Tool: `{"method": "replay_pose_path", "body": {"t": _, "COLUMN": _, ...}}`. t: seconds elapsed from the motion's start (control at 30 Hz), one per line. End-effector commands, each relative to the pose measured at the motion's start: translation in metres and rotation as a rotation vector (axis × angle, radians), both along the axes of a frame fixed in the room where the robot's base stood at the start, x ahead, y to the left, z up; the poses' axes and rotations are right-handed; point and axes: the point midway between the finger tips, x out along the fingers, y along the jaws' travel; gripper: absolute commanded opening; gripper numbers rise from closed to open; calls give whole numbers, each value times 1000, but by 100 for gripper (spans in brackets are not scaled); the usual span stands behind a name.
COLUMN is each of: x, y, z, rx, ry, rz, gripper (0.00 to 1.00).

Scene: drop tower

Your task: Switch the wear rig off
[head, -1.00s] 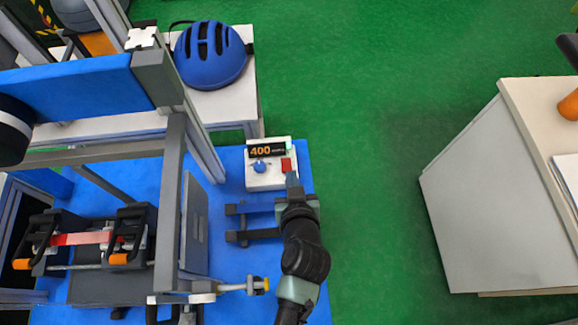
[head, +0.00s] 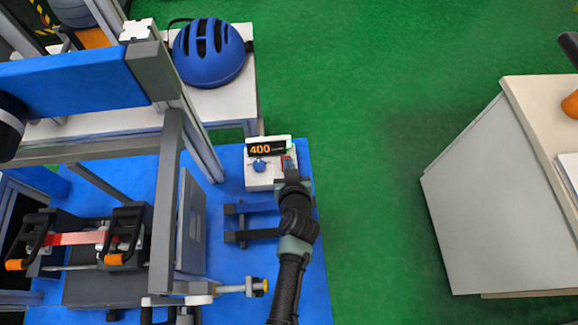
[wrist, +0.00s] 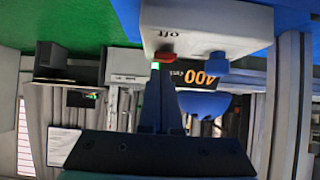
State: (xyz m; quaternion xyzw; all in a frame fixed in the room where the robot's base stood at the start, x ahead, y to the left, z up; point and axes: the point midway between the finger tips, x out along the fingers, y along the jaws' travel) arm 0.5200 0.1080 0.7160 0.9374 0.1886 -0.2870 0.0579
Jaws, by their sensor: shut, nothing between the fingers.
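The wear rig's white control box (head: 262,183) stands on the blue floor mat. It carries an orange "400" display (head: 262,149), a blue knob (head: 259,165) and a red switch at its right side. The wrist view shows the box upside down, with the red switch (wrist: 163,56) beside the printed word "off" and a small lit green lamp (wrist: 155,66). My gripper (head: 289,168) is shut and empty, its tips at the red switch. Its fingers (wrist: 159,98) hide part of the switch; whether they touch it I cannot tell.
A grey-framed rig with a blue beam (head: 85,88) fills the left. A blue helmet (head: 209,53) sits on a white table behind the box. A yellow-tipped rod (head: 250,286) juts out left of my arm. Green floor (head: 370,150) is clear towards the cabinet (head: 480,200) at right.

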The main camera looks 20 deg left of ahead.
Motion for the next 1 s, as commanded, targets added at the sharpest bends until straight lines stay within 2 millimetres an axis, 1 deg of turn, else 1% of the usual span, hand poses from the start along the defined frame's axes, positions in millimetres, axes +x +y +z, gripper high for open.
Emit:
{"method": "replay_pose_path", "body": {"t": 0.03, "x": -1, "y": -1, "z": -4, "rx": 1, "ry": 2, "rz": -1, "gripper": 0}}
{"method": "replay_pose_path", "body": {"t": 0.1, "x": -2, "y": -1, "z": -5, "rx": 1, "ry": 0, "rz": -2, "gripper": 0}}
{"method": "replay_pose_path", "body": {"t": 0.43, "x": -2, "y": -1, "z": -6, "rx": 0, "ry": 0, "rz": -1, "gripper": 0}}
{"method": "replay_pose_path", "body": {"t": 0.63, "x": -9, "y": -4, "z": -22, "rx": 1, "ry": 0, "rz": -2, "gripper": 0}}
{"method": "replay_pose_path", "body": {"t": 0.7, "x": -8, "y": -4, "z": -16, "rx": 0, "ry": 0, "rz": -1, "gripper": 0}}
{"method": "replay_pose_path", "body": {"t": 0.87, "x": -9, "y": -4, "z": -16, "rx": 0, "ry": 3, "rz": -1, "gripper": 0}}
{"method": "replay_pose_path", "body": {"t": 1.0, "x": -9, "y": -4, "z": -13, "rx": -1, "ry": 4, "rz": -1, "gripper": 0}}
